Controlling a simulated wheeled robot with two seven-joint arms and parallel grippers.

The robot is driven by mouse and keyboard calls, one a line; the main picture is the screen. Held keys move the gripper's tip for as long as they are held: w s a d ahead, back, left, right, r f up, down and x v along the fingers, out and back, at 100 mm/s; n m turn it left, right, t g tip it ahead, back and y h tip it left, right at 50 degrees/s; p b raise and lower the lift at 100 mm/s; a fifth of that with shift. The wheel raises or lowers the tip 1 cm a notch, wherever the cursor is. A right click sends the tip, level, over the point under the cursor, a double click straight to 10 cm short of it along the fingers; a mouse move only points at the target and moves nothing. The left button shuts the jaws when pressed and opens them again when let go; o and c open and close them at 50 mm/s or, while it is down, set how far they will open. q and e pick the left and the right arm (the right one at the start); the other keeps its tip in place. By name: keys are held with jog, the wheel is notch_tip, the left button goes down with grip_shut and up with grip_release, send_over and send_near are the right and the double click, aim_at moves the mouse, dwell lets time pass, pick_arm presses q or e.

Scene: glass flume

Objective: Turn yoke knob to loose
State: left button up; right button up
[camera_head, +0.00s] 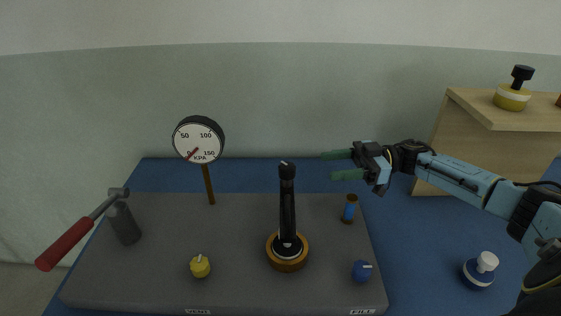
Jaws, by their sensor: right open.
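A tall black post (287,205) stands upright on a round wooden base (287,262) with a white ring at its foot. A dark knob (287,170) with a small light mark caps the post; it looks like the yoke knob, though no label on it is readable. My right gripper (332,165) comes in from the right, with its two green fingers apart and pointing left. It is open and empty, to the right of the post's top and apart from it. My left gripper is not in view.
A grey board (160,270) carries a KPA gauge (198,140), a yellow knob (200,267), a blue knob (362,271), a small blue-and-brown cylinder (349,209) and a red-handled lever (66,243). A blue-and-white bottle (480,270) and a wooden box (470,120) stand right.

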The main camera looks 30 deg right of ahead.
aim_at(287, 166)
jog(key=x, duration=1)
jog(key=shift+w+a+r+p, duration=0.1)
jog(key=shift+a+p, duration=0.25)
jog(key=shift+p, duration=0.05)
jog(key=shift+w+a, duration=0.2)
jog(key=shift+a, duration=0.15)
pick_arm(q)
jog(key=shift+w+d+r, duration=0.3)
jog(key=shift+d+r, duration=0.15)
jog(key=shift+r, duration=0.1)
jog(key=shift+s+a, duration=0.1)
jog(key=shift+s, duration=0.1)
